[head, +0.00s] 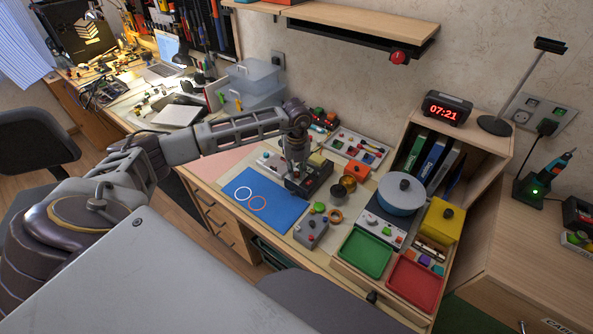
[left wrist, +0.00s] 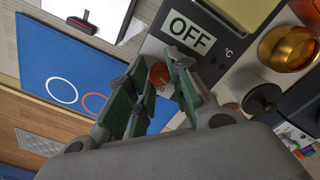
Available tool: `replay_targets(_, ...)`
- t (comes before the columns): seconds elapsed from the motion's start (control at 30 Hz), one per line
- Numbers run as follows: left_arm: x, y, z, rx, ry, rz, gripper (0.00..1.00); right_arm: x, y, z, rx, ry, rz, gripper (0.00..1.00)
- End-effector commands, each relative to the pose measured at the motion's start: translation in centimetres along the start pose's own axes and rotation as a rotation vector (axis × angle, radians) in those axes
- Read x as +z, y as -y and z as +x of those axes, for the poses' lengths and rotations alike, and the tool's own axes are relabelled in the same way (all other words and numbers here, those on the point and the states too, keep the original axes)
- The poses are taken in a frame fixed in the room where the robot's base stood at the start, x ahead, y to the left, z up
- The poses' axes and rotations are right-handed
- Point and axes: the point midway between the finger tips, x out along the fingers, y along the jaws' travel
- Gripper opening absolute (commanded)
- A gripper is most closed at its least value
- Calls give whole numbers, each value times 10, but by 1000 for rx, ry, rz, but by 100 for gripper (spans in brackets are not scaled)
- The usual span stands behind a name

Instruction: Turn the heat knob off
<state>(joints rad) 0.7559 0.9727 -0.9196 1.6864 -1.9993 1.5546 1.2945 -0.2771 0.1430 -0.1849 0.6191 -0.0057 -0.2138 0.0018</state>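The heat knob (left wrist: 158,74) is a small red-orange round knob on a light grey panel in the left wrist view. Beside it, the heat station (head: 316,181) has a display (left wrist: 190,31) that reads OFF, next to a °C mark. My left gripper (left wrist: 157,67) has its green-padded fingers on either side of the knob, with the tips close against it. In the head view my left gripper (head: 296,176) points down over the station and hides the knob. My right gripper is in neither view.
A blue mat (head: 265,201) lies left of the station, and a brass pot (head: 348,183) stands to its right. A grey box with buttons (head: 311,230) is in front. A blue pot (head: 401,194), green tray (head: 364,254) and red tray (head: 415,283) are further right.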

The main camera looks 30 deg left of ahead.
Motion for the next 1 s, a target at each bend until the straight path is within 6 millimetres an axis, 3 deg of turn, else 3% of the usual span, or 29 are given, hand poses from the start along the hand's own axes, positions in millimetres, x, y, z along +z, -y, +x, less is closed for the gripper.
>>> replay_targets(0.03,0,0,0,-1,1,0,30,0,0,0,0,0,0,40)
replay_targets(0.13,0,0,0,0,0,0,42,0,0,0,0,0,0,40)
replay_targets(0.57,0,0,-2,0,-1,1,42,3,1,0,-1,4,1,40)
replay_targets(0.77,0,0,-17,0,0,1,42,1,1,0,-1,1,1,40)
replay_targets(1.0,0,0,-49,-2,1,2,42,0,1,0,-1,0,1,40)
